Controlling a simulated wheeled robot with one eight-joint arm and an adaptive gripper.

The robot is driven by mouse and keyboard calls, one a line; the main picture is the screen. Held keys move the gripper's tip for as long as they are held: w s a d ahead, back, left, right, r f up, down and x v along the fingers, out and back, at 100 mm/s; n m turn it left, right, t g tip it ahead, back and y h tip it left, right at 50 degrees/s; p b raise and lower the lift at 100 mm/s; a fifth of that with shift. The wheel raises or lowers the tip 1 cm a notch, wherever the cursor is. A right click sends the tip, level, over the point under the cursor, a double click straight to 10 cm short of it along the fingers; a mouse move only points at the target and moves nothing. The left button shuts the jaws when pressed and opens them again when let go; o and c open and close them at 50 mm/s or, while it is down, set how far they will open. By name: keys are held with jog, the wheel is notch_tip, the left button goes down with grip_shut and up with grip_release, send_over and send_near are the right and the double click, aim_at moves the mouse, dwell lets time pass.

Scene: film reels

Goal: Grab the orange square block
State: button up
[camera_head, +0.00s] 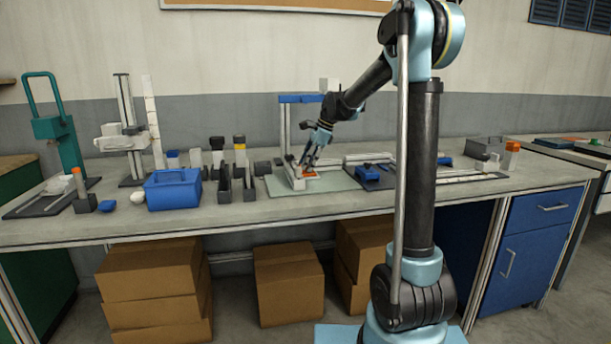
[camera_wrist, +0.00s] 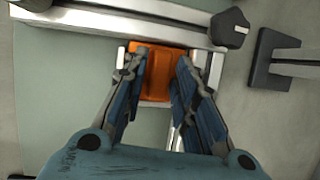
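The orange square block (camera_wrist: 155,72) lies on a pale green mat, against a metal frame, in the upper middle of the wrist view. In the head view the orange block (camera_head: 309,173) is a small patch at the frame's foot. My gripper (camera_wrist: 160,70) is open, with one finger on the left side of the block and the other on its right. The left finger covers part of the block's left edge. In the head view my gripper (camera_head: 306,161) is low, pointing down just above the block.
The metal frame (camera_wrist: 130,22) runs behind the block, with a dark knob (camera_wrist: 230,28) at its right end. A dark bracket (camera_wrist: 262,62) stands further right. A blue box (camera_head: 173,190) and dark holders (camera_head: 224,186) are to the left. Bare mat (camera_wrist: 60,90) lies left of the block.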

grip_shut()
jog(key=shift+r, duration=0.1)
